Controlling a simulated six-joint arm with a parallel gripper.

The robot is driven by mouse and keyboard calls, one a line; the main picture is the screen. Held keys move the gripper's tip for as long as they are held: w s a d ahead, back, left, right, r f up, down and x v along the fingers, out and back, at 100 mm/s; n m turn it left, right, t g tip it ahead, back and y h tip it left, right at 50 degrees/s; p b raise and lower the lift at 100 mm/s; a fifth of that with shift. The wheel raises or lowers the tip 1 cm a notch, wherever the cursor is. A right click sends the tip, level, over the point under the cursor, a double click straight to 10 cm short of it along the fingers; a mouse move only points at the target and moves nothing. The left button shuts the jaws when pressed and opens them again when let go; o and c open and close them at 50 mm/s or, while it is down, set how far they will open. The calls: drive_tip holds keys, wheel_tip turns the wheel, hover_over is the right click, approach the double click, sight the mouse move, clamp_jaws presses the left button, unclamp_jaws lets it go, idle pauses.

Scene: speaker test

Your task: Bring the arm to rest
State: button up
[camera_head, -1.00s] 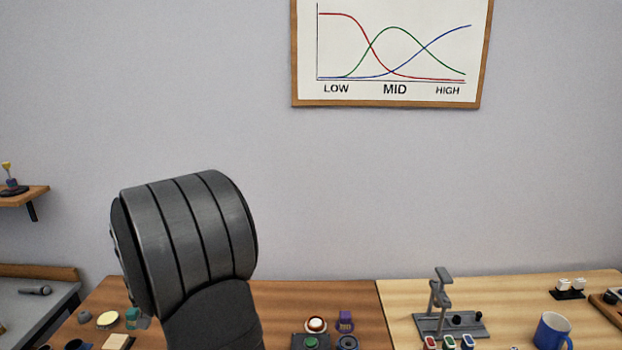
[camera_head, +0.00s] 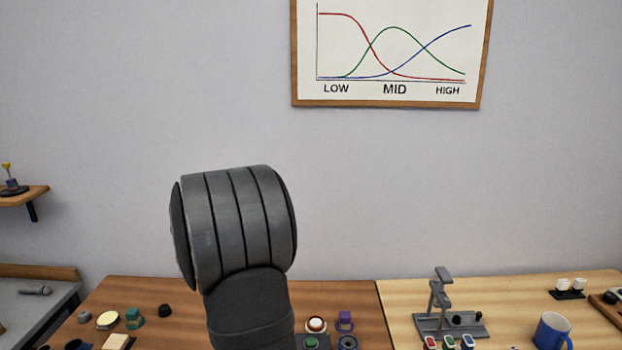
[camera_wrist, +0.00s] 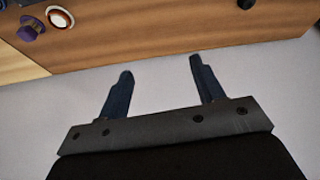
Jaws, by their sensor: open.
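My gripper (camera_wrist: 160,77) shows in the wrist view with its two dark fingers apart and nothing between them. Its fingertips lie over a pale grey surface, just short of the edge of the brown wooden table (camera_wrist: 190,35). In the head view my dark grey arm stands raised in front of the wall, left of the middle, and the gripper itself does not show there. The brown table (camera_head: 185,300) also shows in the head view, partly hidden behind my arm.
On the table are a white-and-brown round piece (camera_head: 316,324), a purple piece (camera_head: 345,320), a teal piece (camera_head: 134,318) and a black piece (camera_head: 165,310). To the right are a grey stand (camera_head: 440,300) and a blue mug (camera_head: 552,331).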

drive_tip(key=w+d+m, duration=0.1)
drive_tip(key=w+d, duration=0.3)
drive_tip(key=d, duration=0.4)
drive_tip(key=shift+w+d+m+h, duration=0.4)
